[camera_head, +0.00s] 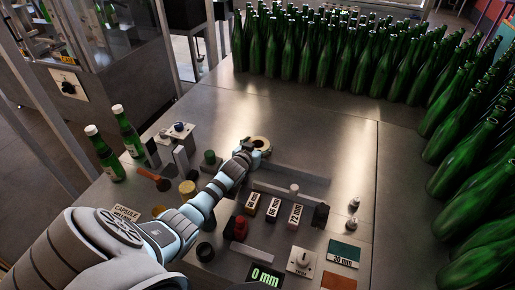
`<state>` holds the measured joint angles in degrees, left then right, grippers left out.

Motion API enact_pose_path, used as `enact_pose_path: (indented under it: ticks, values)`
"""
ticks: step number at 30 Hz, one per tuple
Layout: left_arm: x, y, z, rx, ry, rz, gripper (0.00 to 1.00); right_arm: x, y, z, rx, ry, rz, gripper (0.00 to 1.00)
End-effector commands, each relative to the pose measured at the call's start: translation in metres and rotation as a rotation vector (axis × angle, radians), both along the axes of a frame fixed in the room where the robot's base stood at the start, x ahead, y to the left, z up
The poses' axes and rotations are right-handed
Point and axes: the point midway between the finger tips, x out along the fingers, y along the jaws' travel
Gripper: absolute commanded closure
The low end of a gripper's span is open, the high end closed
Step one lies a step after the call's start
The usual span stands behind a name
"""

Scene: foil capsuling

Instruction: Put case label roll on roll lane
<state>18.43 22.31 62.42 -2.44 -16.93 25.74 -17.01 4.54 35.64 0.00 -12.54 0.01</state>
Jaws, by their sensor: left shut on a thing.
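My left arm reaches in from the lower left across the steel table. My left gripper (256,151) is shut on a small cream ring-shaped roll (261,141), which looks like the label roll. The fingers hide the roll's near side, and I cannot tell whether it touches the table. Just right of the gripper, low metal rails (295,172) run along the table and look like a lane; no label on them is readable. My right gripper is not in view.
Many green bottles crowd the table's back and right side. Two white-capped bottles (104,160) stand at the left. Nearer are blocks marked in mm (273,208), a white dial (301,261) and a green display (265,276). The table's middle back (320,115) is clear.

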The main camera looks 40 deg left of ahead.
Motion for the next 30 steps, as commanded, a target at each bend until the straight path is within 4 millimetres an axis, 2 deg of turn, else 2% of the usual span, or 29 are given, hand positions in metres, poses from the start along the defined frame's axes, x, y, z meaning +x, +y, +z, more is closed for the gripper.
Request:
enact_pose_path:
  ticks: [9,10,13,25,30]
  values:
    - [0.000,0.000,-0.004,0.001,0.001,0.001,0.68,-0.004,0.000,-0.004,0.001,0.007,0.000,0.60]
    - [0.000,0.000,-0.003,0.001,0.002,0.001,0.31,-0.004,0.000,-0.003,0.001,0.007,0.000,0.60]
    - [0.000,0.000,-0.003,0.001,0.002,0.001,0.16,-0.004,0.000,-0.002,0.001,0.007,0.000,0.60]
    - [0.000,0.001,0.003,0.001,0.001,0.001,0.16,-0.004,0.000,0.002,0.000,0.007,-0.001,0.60]
    - [-0.021,-0.005,0.011,0.003,0.004,-0.001,0.16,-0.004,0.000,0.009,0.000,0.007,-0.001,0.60]
